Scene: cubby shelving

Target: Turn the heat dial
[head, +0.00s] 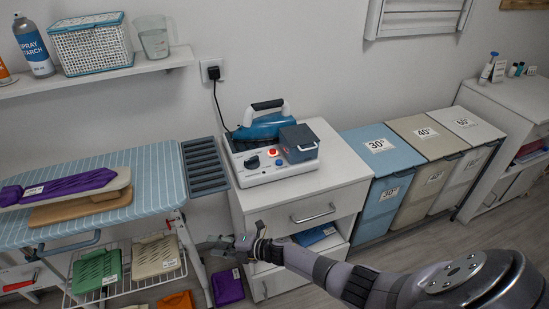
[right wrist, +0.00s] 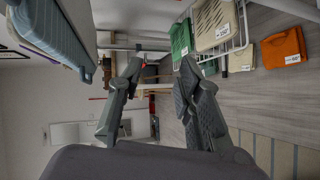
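A white and blue steam iron station (head: 275,167) stands on a white drawer cabinet (head: 332,176), with a blue iron (head: 262,126) resting on it. Its front panel has a dark round dial (head: 252,162) and a red-orange control (head: 272,152); their markings are too small to read. My right gripper (head: 214,245) is in front of the cabinet, lower than its top and left of its drawers, apart from the station. In the right wrist view the right gripper (right wrist: 162,66) has its fingers spread with nothing between them. The station is not in that view. My left gripper is not in view.
An ironing board (head: 120,165) with a purple folded cloth (head: 70,185) stands at left. A wire rack (head: 125,272) with folded cloths is below it. Lidded bins (head: 385,190) stand right of the cabinet. A power cord (head: 217,100) runs from the wall socket.

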